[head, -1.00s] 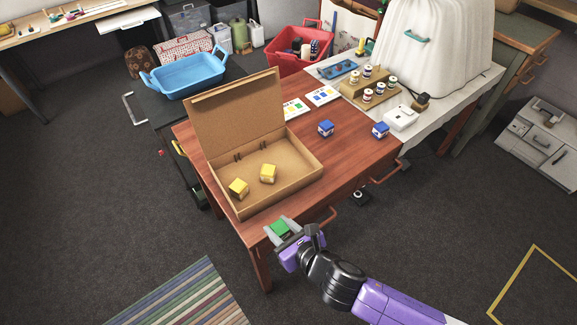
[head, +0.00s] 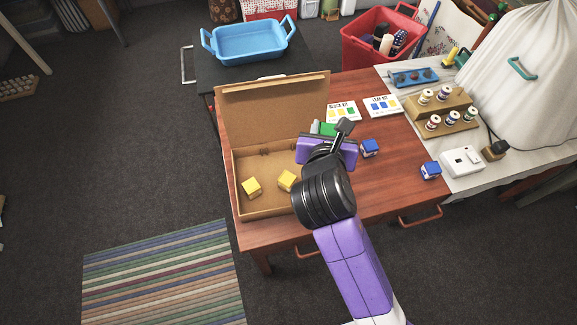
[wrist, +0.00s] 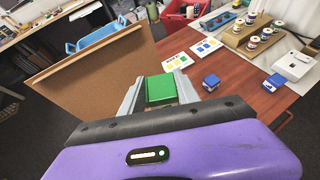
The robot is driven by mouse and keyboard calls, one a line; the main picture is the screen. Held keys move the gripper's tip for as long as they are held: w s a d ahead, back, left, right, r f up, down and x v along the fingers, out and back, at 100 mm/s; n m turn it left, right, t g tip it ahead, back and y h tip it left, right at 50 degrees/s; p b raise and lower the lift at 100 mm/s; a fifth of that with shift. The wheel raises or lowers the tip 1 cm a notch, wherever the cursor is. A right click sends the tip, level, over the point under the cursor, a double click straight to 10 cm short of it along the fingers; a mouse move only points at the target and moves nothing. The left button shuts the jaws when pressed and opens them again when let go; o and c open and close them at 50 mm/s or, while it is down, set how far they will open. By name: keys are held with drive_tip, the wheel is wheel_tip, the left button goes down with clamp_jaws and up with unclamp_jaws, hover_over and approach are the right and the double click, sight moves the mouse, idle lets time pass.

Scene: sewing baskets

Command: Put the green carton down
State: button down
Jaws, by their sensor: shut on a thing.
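The green carton (wrist: 160,89) is held between the two fingers of my gripper (wrist: 160,94) in the wrist view. In the head view only part of the green carton (head: 326,129) shows past my purple gripper body (head: 326,150). My gripper is over the right side of the open cardboard box (head: 262,212), near the bare wood to its right. I cannot tell how high the carton is above the table (head: 378,190). Two yellow cartons (head: 252,187) (head: 287,180) lie in the box.
Two blue cartons (head: 370,148) (head: 431,170) sit on the table to the right. Two printed cards (head: 342,111) (head: 382,106) lie behind. The box's raised lid (head: 270,110) stands at its back. A spool rack (head: 440,118) and a white device (head: 461,161) are further right.

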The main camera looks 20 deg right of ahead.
drive_tip(key=shift+w+d+r, duration=0.35)
drive_tip(key=shift+d+r, duration=0.1)
drive_tip(key=shift+r, duration=0.05)
drive_tip(key=shift+w+d+f, duration=0.1)
wheel_tip(320, 180, down, 19)
drive_tip(key=shift+f+b, duration=0.2)
drive_tip(key=shift+b, duration=0.65)
drive_tip(key=shift+f, duration=0.1)
drive_tip(key=shift+f, duration=0.35)
drive_tip(key=shift+f, duration=0.2)
drive_tip(key=c, duration=1.2)
unclamp_jaws()
drive_tip(key=shift+o, duration=0.2)
